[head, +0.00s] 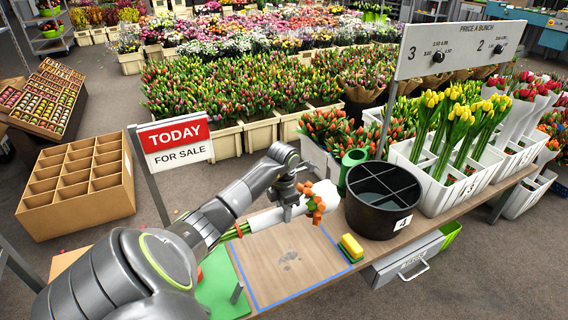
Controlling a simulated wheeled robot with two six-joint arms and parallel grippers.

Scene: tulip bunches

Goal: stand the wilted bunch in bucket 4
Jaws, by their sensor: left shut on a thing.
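The wilted bunch has drooping orange tulip heads (317,203), a white paper wrap (265,220) and green stems pointing left. It lies nearly level over the wooden bench. My left gripper (289,210) comes down on the bunch from above and is shut on its white wrap, just left of the heads. Bucket 4 (402,223) is a round black bucket with a white label "4" and crossed dividers inside. It stands on the bench to the right of the bunch, and the compartments I can see into look empty. My right gripper is out of view.
A yellow and green sponge (351,247) lies before bucket 4. A green watering can (351,162) stands behind it. White bins of yellow tulips (425,182) stand right under a price sign (460,48). A "TODAY FOR SALE" sign (176,141) stands left. The blue-taped bench area (290,262) is clear.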

